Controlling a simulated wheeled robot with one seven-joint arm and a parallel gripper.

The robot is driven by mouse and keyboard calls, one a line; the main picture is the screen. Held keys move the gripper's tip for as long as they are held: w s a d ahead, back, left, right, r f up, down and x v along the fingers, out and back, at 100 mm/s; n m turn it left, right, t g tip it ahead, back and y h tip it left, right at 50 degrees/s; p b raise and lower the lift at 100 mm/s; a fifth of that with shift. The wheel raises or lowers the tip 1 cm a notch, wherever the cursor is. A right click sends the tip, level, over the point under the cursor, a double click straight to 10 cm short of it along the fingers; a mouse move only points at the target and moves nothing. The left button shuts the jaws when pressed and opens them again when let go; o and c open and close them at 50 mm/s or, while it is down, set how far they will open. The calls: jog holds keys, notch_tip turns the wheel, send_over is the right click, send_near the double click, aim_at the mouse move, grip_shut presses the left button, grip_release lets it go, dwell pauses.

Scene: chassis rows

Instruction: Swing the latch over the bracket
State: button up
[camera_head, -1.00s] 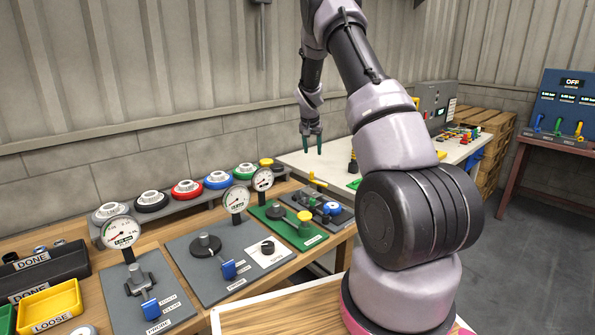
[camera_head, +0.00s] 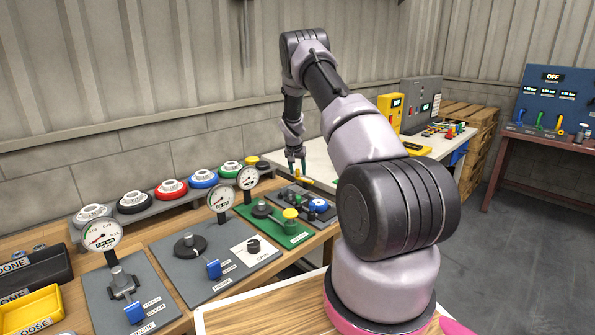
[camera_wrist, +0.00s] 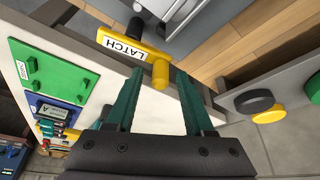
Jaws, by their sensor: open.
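The yellow latch (camera_wrist: 128,47) bears the label LATCH in the wrist view, with a round yellow knob (camera_wrist: 160,73) at its right end. My gripper (camera_wrist: 160,72) is open, its two green fingers on either side of the knob; I cannot tell whether they touch it. In the head view my gripper (camera_head: 296,164) is low over the far end of the bench, at a small yellow part of the latch (camera_head: 299,175). Grey metal parts (camera_wrist: 165,10) lie at the top of the wrist view; I cannot tell for sure which is the bracket.
The dark grey panel (camera_head: 293,195) with a blue knob (camera_head: 318,205) lies beside my gripper. A green panel (camera_head: 272,231), gauges and a rack (camera_head: 150,207) of coloured rings stand to the left. A white table (camera_head: 331,155) with a yellow device (camera_head: 389,112) is behind.

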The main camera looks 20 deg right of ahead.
aim_at(297, 173)
jog(key=shift+c, duration=0.3)
grip_shut()
jog(key=shift+a+n, duration=0.1)
jog(key=shift+n, duration=0.3)
jog(key=n, duration=0.1)
jog(key=n+y, duration=0.1)
jog(key=shift+s+a+n+t, duration=0.3)
jog(key=shift+s+t, duration=0.1)
jog(key=n+y, duration=0.1)
jog(key=n, duration=0.1)
jog(key=s+a+n+y, duration=0.1)
jog(key=n, duration=0.1)
jog(key=shift+s+n, duration=0.2)
jog(key=shift+n, duration=0.1)
jog(key=n, duration=0.1)
jog(key=s+n+y, duration=0.1)
jog(key=n, duration=0.2)
jog(key=shift+s+a+y, duration=0.1)
jog(key=shift+s+y, duration=0.2)
jog(key=shift+y, duration=0.1)
jog(key=shift+s+n+g+y, duration=0.2)
jog(key=shift+s+n+y, duration=0.1)
jog(key=shift+n, duration=0.7)
jog(key=shift+s+n+g+y, duration=0.2)
jog(key=shift+s+n, duration=0.1)
jog(key=shift+n, duration=0.7)
